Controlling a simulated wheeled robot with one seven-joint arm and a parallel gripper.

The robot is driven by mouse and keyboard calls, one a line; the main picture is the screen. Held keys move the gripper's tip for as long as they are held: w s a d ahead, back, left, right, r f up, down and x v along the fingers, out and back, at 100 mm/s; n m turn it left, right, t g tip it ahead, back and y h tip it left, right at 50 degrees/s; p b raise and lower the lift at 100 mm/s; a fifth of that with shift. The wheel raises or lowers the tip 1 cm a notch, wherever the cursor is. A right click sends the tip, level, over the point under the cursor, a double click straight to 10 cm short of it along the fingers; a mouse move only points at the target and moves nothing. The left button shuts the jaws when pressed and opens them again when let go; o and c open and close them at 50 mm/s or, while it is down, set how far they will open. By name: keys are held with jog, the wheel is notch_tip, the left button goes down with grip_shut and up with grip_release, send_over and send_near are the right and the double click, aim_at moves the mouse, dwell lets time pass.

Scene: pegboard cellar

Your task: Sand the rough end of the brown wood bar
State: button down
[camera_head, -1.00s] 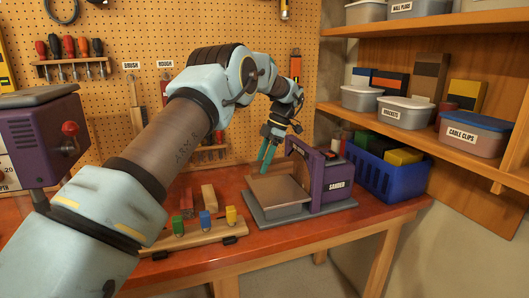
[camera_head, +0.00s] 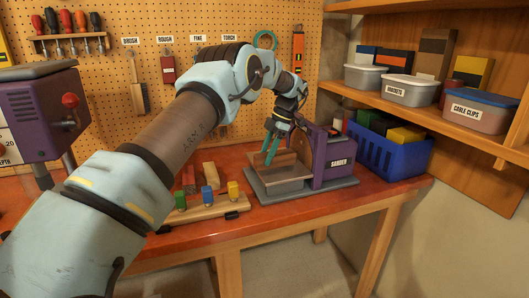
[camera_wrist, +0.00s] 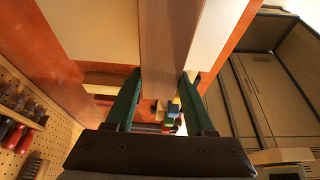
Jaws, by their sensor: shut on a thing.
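My gripper (camera_head: 269,157) hangs over the left side of the purple sander (camera_head: 332,160) on the bench, fingers pointing down. In the wrist view its two green fingers are shut on the brown wood bar (camera_wrist: 168,40), one on each side. The bar runs away from the wrist to the picture's top edge. In the head view I cannot make the bar out clearly, so its rough end and any contact with the sander cannot be told. A grey tray-like table (camera_head: 283,187) lies in front of the sander.
Left of the sander lies a wooden rack (camera_head: 200,217) with green, blue and yellow pieces. A red bar (camera_head: 188,178) and a tan bar (camera_head: 209,176) lie behind it. A blue crate (camera_head: 390,155) stands right of the sander, below shelves. The front bench edge is clear.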

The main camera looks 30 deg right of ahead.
aim_at(273, 168)
jog(key=shift+s+d+f+b, duration=0.3)
jog(key=shift+s+f, duration=0.15)
jog(key=shift+s, duration=0.1)
jog(key=shift+s+d+f+b, duration=0.2)
jog(key=shift+s+d+f, duration=0.15)
jog(key=shift+s, duration=0.2)
dwell(0.4)
jog(key=shift+w+a, duration=0.25)
jog(key=shift+w, duration=0.25)
dwell(0.8)
jog(key=shift+s+a, duration=0.1)
jog(key=shift+s+a+b, duration=0.25)
jog(key=shift+s+b, duration=0.1)
jog(key=shift+s, duration=0.05)
dwell(0.8)
jog(key=shift+w+a+r+p, duration=0.1)
jog(key=shift+w+a+p, duration=0.3)
jog(key=shift+w, duration=0.3)
dwell(0.5)
jog(key=shift+w, duration=0.1)
dwell(0.4)
jog(key=shift+s+a+r+b, duration=0.1)
jog(key=shift+s+r+b, duration=0.1)
jog(key=shift+b, duration=0.1)
jog(key=shift+s+a, duration=0.15)
dwell(0.4)
jog(key=shift+w+a, duration=0.2)
jog(key=shift+w, duration=0.45)
dwell(0.7)
